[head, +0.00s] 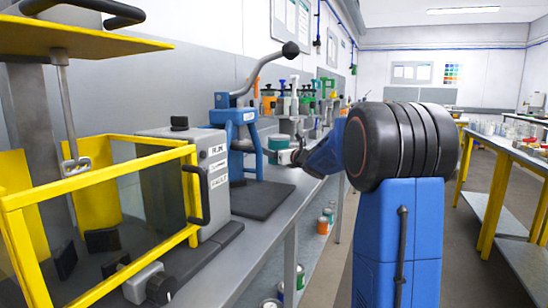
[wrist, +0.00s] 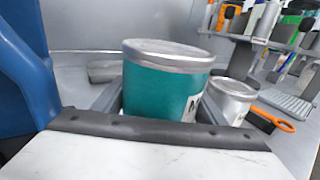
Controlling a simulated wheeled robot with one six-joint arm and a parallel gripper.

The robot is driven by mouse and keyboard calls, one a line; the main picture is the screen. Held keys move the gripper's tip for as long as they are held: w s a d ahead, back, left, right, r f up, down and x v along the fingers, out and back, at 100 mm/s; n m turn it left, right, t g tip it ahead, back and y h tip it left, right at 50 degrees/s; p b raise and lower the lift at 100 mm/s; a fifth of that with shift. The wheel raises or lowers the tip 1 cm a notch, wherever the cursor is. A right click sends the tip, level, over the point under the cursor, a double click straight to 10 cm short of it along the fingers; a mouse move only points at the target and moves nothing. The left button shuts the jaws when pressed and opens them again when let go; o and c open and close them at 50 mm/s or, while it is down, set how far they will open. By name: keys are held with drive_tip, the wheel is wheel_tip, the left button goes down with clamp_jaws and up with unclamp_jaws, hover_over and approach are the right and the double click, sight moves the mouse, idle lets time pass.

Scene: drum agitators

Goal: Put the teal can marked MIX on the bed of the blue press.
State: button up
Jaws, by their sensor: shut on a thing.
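The teal can (head: 279,143) is held in my gripper (head: 291,157) beside the upright of the blue press (head: 236,116), above the counter. In the wrist view the can (wrist: 165,85) is upright or nearly so, with a silver lid. A white label at its right edge shows only part of its lettering. My gripper (wrist: 162,108) is shut around the can's sides. The press has a raised grey lever with a black knob. Its dark base plate (head: 262,202) lies low on the counter and looks empty. My arm hides part of the area to the right.
A yellow-framed guard (head: 105,185) and a grey control box (head: 187,165) stand left of the press. Several cans and tools line the counter (head: 310,165).

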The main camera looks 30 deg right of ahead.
sight(275, 139)
drive_tip(key=shift+r, duration=1.9)
drive_tip(key=shift+r, duration=0.15)
drive_tip(key=shift+s+d, duration=0.1)
